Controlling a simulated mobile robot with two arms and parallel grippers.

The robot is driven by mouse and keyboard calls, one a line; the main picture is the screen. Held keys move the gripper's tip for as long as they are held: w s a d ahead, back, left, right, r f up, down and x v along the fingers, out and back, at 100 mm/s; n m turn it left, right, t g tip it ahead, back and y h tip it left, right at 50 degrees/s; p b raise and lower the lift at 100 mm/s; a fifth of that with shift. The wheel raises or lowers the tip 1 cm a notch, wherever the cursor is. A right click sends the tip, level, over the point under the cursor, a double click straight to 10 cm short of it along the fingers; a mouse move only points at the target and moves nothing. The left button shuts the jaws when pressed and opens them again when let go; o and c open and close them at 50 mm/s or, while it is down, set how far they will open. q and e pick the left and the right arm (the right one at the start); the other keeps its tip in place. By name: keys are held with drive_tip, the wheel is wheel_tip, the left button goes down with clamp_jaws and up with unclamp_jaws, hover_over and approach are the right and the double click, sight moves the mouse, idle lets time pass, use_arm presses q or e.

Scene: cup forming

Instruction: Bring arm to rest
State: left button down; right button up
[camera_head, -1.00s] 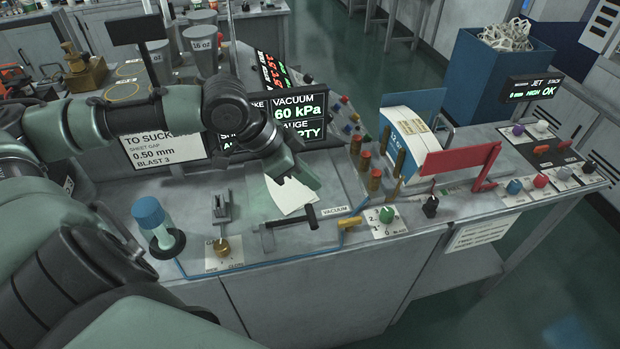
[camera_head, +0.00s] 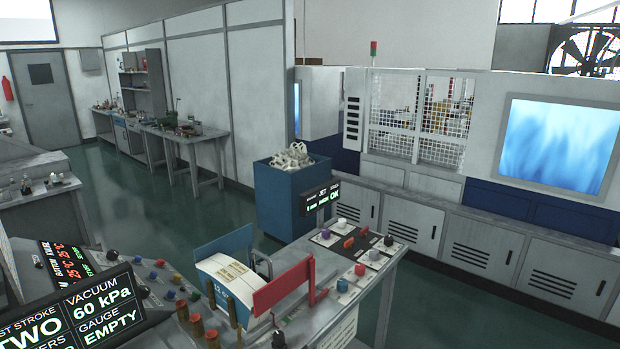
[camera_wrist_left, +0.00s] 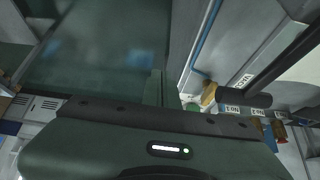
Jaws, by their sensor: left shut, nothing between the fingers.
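My left gripper (camera_wrist_left: 155,90) shows in the left wrist view as a dark green body with its fingers shut together and nothing between them. It is over or beside the bench's front edge, with dark green floor filling the upper left of that view. Neither arm shows in the head view now. My right gripper is in neither current view.
In the wrist view, a brass-coloured handle (camera_wrist_left: 209,93), a blue hose (camera_wrist_left: 207,32) and a black bar (camera_wrist_left: 286,66) are at the right. The head view shows a vacuum display (camera_head: 85,315), a red bracket (camera_head: 284,287), a blue bin (camera_head: 285,200) and open floor.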

use_arm(q)
drive_tip(key=s+f+n+g+y, duration=0.1)
drive_tip(key=s+f+n+y, duration=0.1)
drive_tip(key=s+f+n, duration=0.3)
drive_tip(key=s+f+n+y, duration=0.2)
drive_tip(key=s+f, duration=0.1)
drive_tip(key=s, duration=0.4)
wheel_tip(320, 180, down, 29)
drive_tip(key=s+g+b, duration=0.1)
drive_tip(key=b, duration=0.4)
drive_tip(key=s+a+f+g+b, duration=0.1)
drive_tip(key=s+f+b, duration=0.1)
drive_tip(key=s+f, duration=0.6)
drive_tip(key=s+a+f+m+b, duration=0.1)
drive_tip(key=s+f+b, duration=0.1)
drive_tip(key=s+f, duration=0.7)
wheel_tip(320, 180, down, 5)
drive_tip(key=shift+s+f+g+b, duration=0.1)
drive_tip(key=shift+s+g+b, duration=0.2)
drive_tip(key=shift+g, duration=0.1)
drive_tip(key=shift+a, duration=0.1)
